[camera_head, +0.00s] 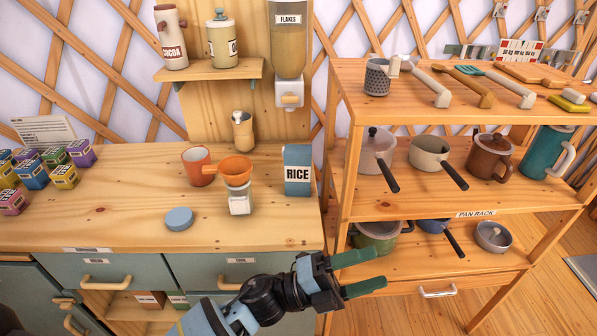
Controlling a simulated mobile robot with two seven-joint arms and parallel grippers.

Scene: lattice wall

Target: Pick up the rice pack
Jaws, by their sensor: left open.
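The rice pack (298,172) is a blue box with a white label reading RICE. It stands upright on the wooden counter near its right end. My left gripper (372,272) is in front of the counter's right end, lower than the rice pack and to its right in the picture. Its two green fingers are spread apart, with nothing between them, and point right towards the pan rack. My right gripper is not in view.
An orange funnel (236,170) on a jar, an orange cup (197,166) and a blue lid (179,219) are left of the pack. A flakes dispenser (288,45) hangs above. The pan rack (460,212) with pots stands close on the right.

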